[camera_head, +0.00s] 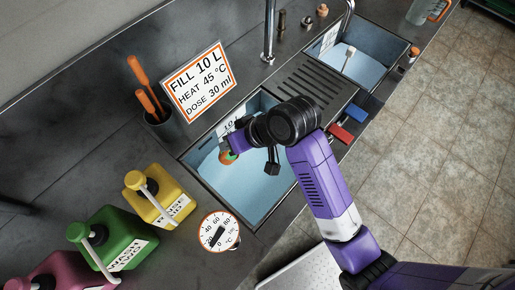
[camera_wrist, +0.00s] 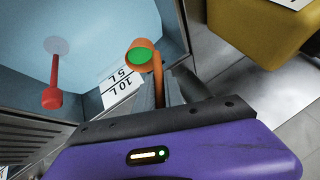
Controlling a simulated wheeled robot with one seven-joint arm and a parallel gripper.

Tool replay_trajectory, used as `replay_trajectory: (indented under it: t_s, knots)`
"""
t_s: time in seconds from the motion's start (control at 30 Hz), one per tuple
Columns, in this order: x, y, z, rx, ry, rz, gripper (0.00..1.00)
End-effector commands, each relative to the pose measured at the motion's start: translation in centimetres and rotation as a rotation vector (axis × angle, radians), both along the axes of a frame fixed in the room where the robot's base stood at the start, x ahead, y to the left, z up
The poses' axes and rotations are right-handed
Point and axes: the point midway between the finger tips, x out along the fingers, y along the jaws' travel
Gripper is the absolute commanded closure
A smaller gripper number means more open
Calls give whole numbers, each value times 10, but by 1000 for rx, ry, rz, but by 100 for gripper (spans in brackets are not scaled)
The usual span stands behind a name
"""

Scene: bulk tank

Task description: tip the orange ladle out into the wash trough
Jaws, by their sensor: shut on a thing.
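My gripper (camera_head: 237,143) is over the wash trough (camera_head: 262,214), a sunken basin with pale blue liquid. It is shut on the orange ladle (camera_head: 224,158), whose small cup holds something green. In the wrist view the ladle's cup (camera_wrist: 136,57) faces the camera, with green inside, and its handle runs to the dark fingers (camera_wrist: 167,92). The cup looks to be above the liquid, apart from it; I cannot tell its exact tilt. The wrist view also shows the trough's liquid (camera_wrist: 100,35). My wrist hides part of the trough in the head view.
A sign (camera_head: 197,82) and a dark pot (camera_head: 163,128) with orange-handled tools stand behind the trough. Yellow (camera_head: 160,198) and green (camera_head: 112,240) jugs and a dial (camera_head: 219,231) are at its left. A ribbed drainboard (camera_head: 307,82) and second basin (camera_head: 372,50) lie right.

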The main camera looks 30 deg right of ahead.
Motion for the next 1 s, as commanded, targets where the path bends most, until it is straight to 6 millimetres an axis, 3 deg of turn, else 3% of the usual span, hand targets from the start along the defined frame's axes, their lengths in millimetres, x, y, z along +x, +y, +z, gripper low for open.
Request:
replay_trajectory:
  t_s: [1.0]
  knots:
    - [-5, -27, 1, 134, -31, -3, 100]
